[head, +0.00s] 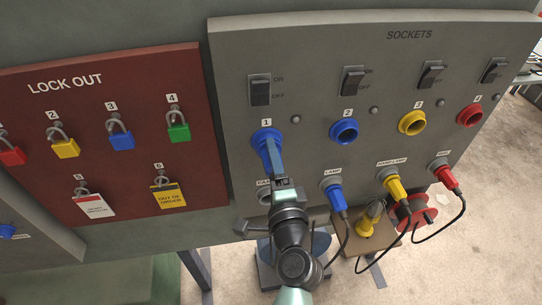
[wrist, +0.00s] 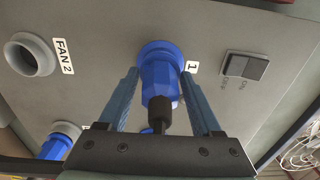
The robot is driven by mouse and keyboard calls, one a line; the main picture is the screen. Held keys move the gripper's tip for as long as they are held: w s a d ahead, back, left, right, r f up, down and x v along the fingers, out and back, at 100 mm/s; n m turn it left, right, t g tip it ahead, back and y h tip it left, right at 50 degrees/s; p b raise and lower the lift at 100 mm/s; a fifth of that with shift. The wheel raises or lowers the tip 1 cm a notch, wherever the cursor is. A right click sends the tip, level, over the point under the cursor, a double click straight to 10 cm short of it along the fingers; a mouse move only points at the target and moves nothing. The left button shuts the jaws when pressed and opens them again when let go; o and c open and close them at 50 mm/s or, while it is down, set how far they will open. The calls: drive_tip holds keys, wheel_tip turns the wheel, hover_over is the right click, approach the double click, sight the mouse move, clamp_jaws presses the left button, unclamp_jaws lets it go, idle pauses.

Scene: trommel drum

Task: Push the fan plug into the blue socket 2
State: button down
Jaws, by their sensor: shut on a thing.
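My gripper (head: 271,155) is shut on a blue plug (wrist: 160,82) with a black cord end, one finger on each side of it. The plug points into blue socket 1 (head: 264,134), lined up with its collar (wrist: 158,49); how deep it sits I cannot tell. Blue socket 2 (head: 345,131) is to the right of my gripper in the head view, with an open, empty mouth. The grey fan holder (head: 264,197) is below socket 1, partly hidden by my arm. In the wrist view the holder labelled FAN 2 (wrist: 29,55) is empty.
Yellow socket 3 (head: 412,123) and red socket 4 (head: 470,115) look empty. A blue lamp plug (head: 333,196), yellow plug (head: 395,186) and red plug (head: 449,179) hang in holders below, with trailing cords. Switches (head: 353,80) sit above the sockets. A lock-out board (head: 120,145) is at the left.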

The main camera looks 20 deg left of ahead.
drive_tip(key=shift+s+d, duration=0.15)
drive_tip(key=shift+v, duration=2.8)
drive_tip(key=b+v, duration=0.1)
drive_tip(key=v, duration=0.4)
